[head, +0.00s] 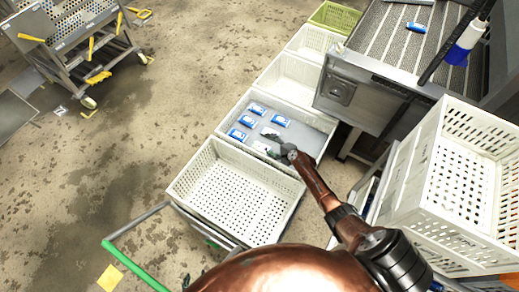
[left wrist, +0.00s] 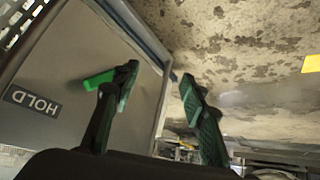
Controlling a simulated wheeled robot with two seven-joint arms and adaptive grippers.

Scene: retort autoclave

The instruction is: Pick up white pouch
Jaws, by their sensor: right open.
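A small white item (head: 261,146), which looks like the white pouch, lies on the grey sheet in the middle crate (head: 219,130) in the head view. My right gripper (head: 271,142) is open just above and beside it and partly covers it. I cannot tell whether they touch. Several blue-and-white pouches (head: 280,120) lie apart in the same crate, to the left and behind the gripper. My left gripper (left wrist: 155,100) shows in the left wrist view with its green-tipped fingers spread and nothing between them. In the head view it is mostly hidden low near the cart.
An empty white perforated crate (head: 180,190) stands in front, with more crates (head: 288,80) behind. A conveyor machine (head: 350,90) and a tall crate stack (head: 430,190) crowd the right. A HOLD plate (left wrist: 50,100) is beside my left gripper.

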